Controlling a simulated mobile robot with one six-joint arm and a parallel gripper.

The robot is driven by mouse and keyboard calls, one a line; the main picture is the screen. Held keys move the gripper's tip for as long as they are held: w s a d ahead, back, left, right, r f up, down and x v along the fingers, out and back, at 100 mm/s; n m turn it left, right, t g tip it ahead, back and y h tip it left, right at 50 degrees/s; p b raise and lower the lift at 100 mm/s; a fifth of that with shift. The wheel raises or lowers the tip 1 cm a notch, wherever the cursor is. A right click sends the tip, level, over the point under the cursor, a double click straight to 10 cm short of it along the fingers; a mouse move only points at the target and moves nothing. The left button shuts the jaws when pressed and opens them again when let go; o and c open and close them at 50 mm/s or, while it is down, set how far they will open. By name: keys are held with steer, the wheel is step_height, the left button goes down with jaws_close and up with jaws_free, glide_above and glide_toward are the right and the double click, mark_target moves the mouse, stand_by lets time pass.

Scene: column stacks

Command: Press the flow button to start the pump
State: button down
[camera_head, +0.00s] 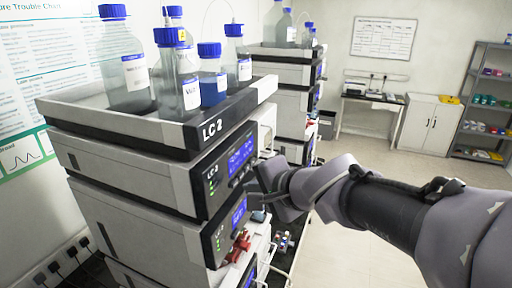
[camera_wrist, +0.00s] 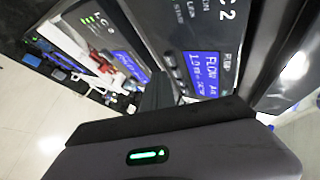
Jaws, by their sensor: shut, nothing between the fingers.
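The pump module (camera_head: 180,185) is the upper unit of the LC 2 stack, under the bottle tray. Its blue display (camera_head: 241,153) also shows in the wrist view (camera_wrist: 207,68), where the word FLOW is readable. A row of small dark buttons (camera_wrist: 173,68) runs along the display's edge; which one is the flow button cannot be told. My gripper (camera_head: 256,184) is shut and empty, close in front of the stack's front panel. In the wrist view its dark fingers (camera_wrist: 157,91) lie near the buttons and hide part of the panel. Contact with a button cannot be made out.
Blue-capped bottles (camera_head: 128,75) stand in the tray (camera_head: 150,125) on top. A lower module (camera_head: 150,230) has its own display and red fittings (camera_head: 240,243). Another stack (camera_head: 292,100) stands behind. The floor to the right is open before a white cabinet (camera_head: 428,125) and shelves.

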steer(key=d, duration=0.1)
steer(key=s+d+b, duration=0.1)
steer(key=d, duration=0.2)
steer(key=shift+s+d, duration=0.2)
steer(key=shift+s, duration=0.15)
stand_by(1.3)
steer(key=s+d+f+n+g+h+b, duration=0.1)
steer(key=s+d+f+b, duration=0.1)
steer(key=s+f+b, duration=0.5)
steer(key=s+d+f+n+g+h+b, duration=0.1)
steer(key=s+f+b, duration=0.6)
steer(key=f+b, duration=0.7)
steer(key=s+d+f+n+g+h+b, duration=0.1)
steer(key=s+d+f+b, duration=0.4)
steer(key=f+b, duration=0.6)
step_height(320, 180, down, 8)
steer(key=s+n+h, duration=0.1)
steer(key=s+n, duration=0.1)
steer(key=shift+s+d+f+g+h, duration=0.2)
steer(key=shift+s+f+g+h, duration=0.1)
steer(key=shift+s+h, duration=0.1)
